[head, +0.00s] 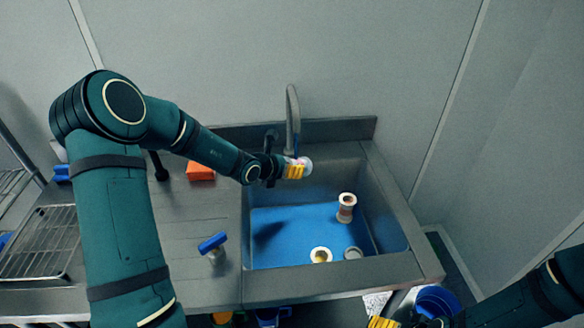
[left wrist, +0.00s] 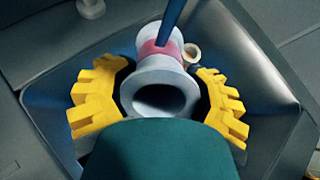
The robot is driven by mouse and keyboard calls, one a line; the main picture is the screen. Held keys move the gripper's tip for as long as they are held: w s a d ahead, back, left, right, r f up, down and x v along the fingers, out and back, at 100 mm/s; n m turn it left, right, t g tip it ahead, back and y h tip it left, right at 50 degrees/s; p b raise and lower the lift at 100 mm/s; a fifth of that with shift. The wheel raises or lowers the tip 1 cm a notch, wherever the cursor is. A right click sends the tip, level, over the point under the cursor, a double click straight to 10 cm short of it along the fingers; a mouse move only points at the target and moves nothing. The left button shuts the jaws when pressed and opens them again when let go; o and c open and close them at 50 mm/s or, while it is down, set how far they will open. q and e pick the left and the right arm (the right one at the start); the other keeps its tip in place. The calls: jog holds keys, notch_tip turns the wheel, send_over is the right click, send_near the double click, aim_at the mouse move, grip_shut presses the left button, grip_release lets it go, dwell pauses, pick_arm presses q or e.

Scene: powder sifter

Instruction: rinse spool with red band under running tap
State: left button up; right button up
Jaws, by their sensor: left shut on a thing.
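My left gripper (head: 294,171) is shut on a pale spool (head: 304,163) just below the spout of the grey tap (head: 292,112), above the sink. In the left wrist view the spool (left wrist: 157,75) lies between the yellow fingers, its open end facing the camera, with a pinkish-red band (left wrist: 162,50) behind the near flange. A blue streak (left wrist: 170,25), apparently the water stream, meets the band. My right gripper (head: 382,322) shows only yellow fingertips at the bottom edge; its opening is cut off.
Another spool with a reddish-brown band (head: 346,208) stands in the blue-floored sink (head: 285,225). A spool with a yellow centre (head: 321,255) and a grey round piece (head: 353,253) are near its front. A blue-handled tool (head: 213,245) and orange block (head: 200,170) are on the drainboard.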

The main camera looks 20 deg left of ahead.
pick_arm(q)
jog(key=s+d+r+b, duration=0.1)
jog(key=s+d+r, duration=0.1)
jog(key=s, duration=0.4)
jog(key=shift+s+d+r+b, duration=0.2)
jog(key=shift+d+r+b, duration=0.1)
jog(key=shift+d+r, duration=0.15)
dwell(0.9)
